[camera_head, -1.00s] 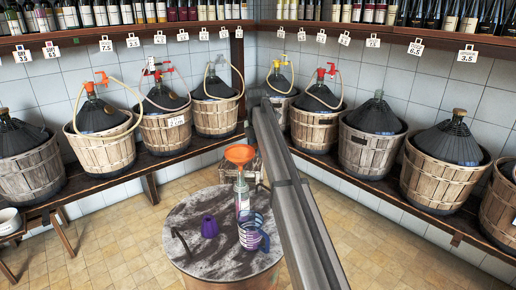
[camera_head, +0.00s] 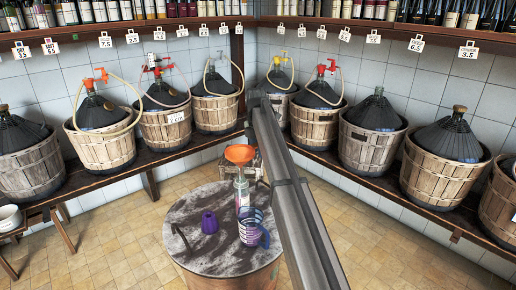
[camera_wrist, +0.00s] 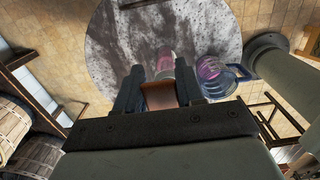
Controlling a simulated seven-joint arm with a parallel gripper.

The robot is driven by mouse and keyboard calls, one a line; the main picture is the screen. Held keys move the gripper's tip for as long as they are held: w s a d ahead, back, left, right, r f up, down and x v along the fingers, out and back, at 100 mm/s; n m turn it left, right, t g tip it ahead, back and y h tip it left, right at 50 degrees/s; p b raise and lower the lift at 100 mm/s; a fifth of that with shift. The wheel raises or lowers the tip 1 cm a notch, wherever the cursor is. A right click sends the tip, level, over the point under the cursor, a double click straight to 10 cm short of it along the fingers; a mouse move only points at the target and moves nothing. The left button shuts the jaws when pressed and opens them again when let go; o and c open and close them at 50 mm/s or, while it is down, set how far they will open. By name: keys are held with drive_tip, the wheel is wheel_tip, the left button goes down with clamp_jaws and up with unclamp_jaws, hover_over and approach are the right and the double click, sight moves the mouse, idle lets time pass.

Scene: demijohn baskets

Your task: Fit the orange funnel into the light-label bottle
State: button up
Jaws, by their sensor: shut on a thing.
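The orange funnel (camera_head: 240,154) is directly above the neck of a clear bottle (camera_head: 242,188) with a pale, pinkish label. The bottle stands upright on the round marble-topped table (camera_head: 205,255). My gripper (camera_wrist: 160,90) is shut on the funnel, whose brownish-orange side (camera_wrist: 160,97) shows between the two dark fingers. In the wrist view the bottle (camera_wrist: 165,60) shows just beyond the funnel. Whether the spout is inside the neck cannot be told. In the head view the fingers are mostly hidden behind the funnel and my arm.
A clear jug with a blue handle (camera_head: 251,228) stands close right of the bottle; a purple funnel (camera_head: 209,223) sits to its left. Basketed demijohns (camera_head: 100,140) line the wall benches.

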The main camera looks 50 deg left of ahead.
idle(0.3)
drive_tip(key=o, duration=1.1)
drive_tip(key=shift+f, duration=0.1)
drive_tip(key=r, duration=1.4)
drive_tip(key=shift+s, duration=0.3)
drive_tip(key=shift+f, duration=0.1)
